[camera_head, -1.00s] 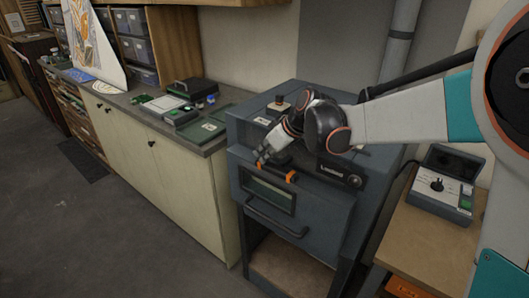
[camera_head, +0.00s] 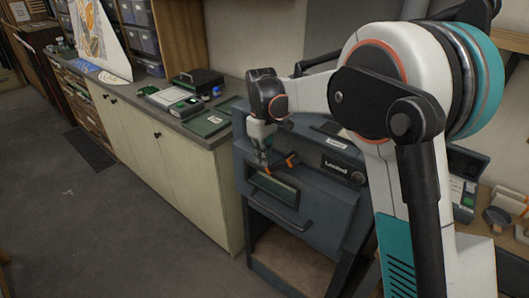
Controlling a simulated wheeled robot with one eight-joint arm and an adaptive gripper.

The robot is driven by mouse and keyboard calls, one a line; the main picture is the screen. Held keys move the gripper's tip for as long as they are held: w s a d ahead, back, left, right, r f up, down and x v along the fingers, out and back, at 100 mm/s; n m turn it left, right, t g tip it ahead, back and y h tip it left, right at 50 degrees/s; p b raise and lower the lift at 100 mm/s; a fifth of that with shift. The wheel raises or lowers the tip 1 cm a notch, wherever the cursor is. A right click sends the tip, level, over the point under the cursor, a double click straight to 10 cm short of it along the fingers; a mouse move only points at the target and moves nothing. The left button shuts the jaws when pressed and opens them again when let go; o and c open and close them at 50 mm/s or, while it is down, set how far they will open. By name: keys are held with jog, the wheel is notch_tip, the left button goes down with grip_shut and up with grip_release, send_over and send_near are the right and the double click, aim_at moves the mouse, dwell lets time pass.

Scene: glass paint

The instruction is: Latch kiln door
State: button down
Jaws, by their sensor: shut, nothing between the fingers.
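The kiln (camera_head: 345,195) is a blue-grey metal box on a stand in the middle of the head view. Its door has a dark window (camera_head: 274,189) and a bar handle (camera_head: 281,216) below it. The door looks closed or nearly so; I cannot tell if a gap is left. An orange latch part (camera_head: 291,161) shows at the upper front, above the window. My gripper (camera_head: 264,165) is shut and empty, pointing down at the latch's left side. It partly hides the latch, and I cannot tell whether they touch.
A counter (camera_head: 205,138) with trays and small boxes stands left of the kiln. A control box (camera_head: 462,185) sits on a wooden table at the right. My arm hides much of the kiln's right side and top. The floor (camera_head: 110,230) at the front left is clear.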

jog(key=shift+s+d+f, duration=0.15)
jog(key=shift+f, duration=0.9)
jog(key=shift+s+d+f+b, duration=0.15)
jog(key=shift+f+b, duration=0.1)
jog(key=shift+f, duration=0.15)
jog(key=shift+s+d+f+b, duration=0.1)
jog(key=shift+d+f+b, duration=0.1)
jog(key=shift+f, duration=0.25)
dwell(0.6)
